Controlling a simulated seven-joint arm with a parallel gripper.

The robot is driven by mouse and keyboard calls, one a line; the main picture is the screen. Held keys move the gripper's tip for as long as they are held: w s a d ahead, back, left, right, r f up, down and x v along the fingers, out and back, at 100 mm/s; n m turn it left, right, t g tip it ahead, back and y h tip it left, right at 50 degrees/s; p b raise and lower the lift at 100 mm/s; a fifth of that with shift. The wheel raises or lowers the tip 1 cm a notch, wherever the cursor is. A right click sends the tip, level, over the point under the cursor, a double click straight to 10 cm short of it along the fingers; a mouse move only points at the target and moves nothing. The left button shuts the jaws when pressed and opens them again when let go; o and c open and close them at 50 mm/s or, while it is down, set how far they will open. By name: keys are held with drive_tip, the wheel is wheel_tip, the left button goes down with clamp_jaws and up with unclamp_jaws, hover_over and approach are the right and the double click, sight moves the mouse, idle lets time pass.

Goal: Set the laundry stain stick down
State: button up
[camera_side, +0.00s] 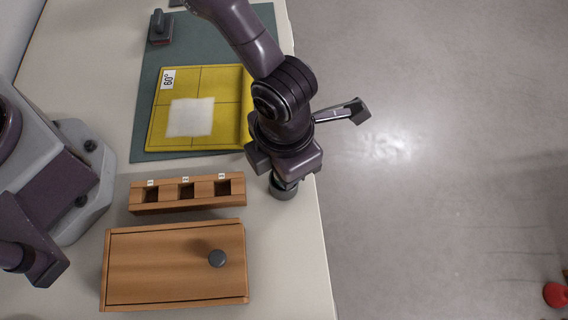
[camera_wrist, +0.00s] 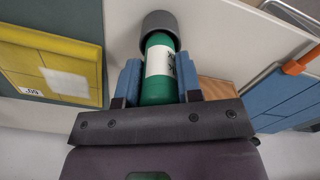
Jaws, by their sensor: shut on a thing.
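The laundry stain stick (camera_wrist: 160,70) is a green cylinder with a white, black-marked label. In the wrist view it stands between the two blue fingers of my gripper (camera_wrist: 157,85), which are shut on it. A dark grey round piece (camera_wrist: 159,22), wider than the stick, surrounds its far end; I cannot tell whether it is a cap or a holder. In the side view my gripper (camera_side: 284,172) points down near the table's right edge, with a dark grey cylinder (camera_side: 284,189) just under it. The arm hides the green body there.
A wooden block (camera_side: 205,205) with three numbered slots lies left of my gripper. A yellow panel (camera_side: 225,80) with a white patch (camera_side: 190,117) lies on a teal mat (camera_side: 145,125). A dark tool (camera_side: 160,27) stands behind.

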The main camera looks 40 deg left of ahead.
drive_tip(key=shift+f, duration=1.15)
drive_tip(key=shift+f, duration=0.15)
drive_tip(key=o, duration=1.1)
wheel_tip(320, 180, up, 12)
drive_tip(key=shift+r, duration=0.2)
